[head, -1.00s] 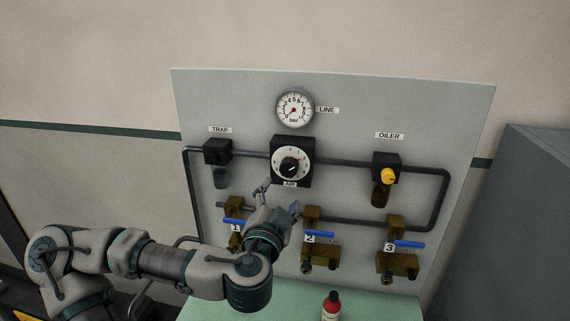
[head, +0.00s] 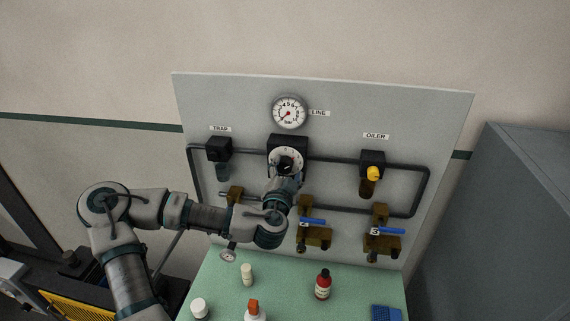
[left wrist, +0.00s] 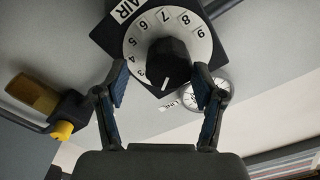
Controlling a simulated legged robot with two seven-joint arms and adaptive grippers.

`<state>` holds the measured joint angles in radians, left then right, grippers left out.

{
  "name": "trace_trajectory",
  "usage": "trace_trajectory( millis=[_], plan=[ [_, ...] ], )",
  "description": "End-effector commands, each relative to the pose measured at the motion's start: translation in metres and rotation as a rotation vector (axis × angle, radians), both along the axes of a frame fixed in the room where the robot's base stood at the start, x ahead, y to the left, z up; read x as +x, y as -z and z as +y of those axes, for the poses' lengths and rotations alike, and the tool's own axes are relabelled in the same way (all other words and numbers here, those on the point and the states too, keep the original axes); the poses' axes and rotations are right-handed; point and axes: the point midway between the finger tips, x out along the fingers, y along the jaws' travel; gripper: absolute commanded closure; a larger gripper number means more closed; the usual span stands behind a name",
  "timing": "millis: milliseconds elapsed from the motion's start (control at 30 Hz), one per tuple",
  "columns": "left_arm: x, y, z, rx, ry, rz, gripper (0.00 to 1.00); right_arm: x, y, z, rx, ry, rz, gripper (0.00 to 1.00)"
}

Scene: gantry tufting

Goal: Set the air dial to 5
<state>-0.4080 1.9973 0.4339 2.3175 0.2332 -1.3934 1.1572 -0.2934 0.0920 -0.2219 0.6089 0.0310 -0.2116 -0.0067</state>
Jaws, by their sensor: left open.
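The air dial (head: 288,155) is a black box with a white numbered face and a black knob, on the grey panel below the line gauge. In the left wrist view the dial face (left wrist: 143,42) appears turned over, with the knob (left wrist: 168,65) in its middle. The knob's white mark points down in that picture, near the low numbers and away from the 5; I cannot read the exact value. My left gripper (left wrist: 160,75) is open, its fingers on either side of the knob. I cannot tell if they touch it. In the head view the gripper (head: 291,172) covers the dial's lower part.
The line gauge (head: 290,111) is above the dial. The trap (head: 219,149) is left and the oiler (head: 372,172) right. Valves with blue handles (head: 388,231) are below. Bottles, including a red one (head: 323,284), stand on the green bench (head: 290,285).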

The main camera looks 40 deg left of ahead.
Motion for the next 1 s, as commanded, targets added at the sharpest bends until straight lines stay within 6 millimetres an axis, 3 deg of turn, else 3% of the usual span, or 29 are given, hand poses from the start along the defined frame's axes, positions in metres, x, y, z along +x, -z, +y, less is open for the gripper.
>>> trace_trajectory(
  millis=[333,567,1000],
  plan=[
    [0.004,0.004,0.015,-0.012,-0.003,-0.002,0.31,0.000,-0.002,0.005,-0.005,0.002,0.001,0.60],
    [0.004,0.002,0.011,-0.007,-0.005,-0.002,0.88,0.000,-0.002,0.004,-0.002,0.001,0.001,0.60],
    [0.004,-0.003,0.006,-0.001,0.002,-0.011,0.91,0.000,-0.002,0.003,-0.003,0.001,0.000,0.60]
  ],
)
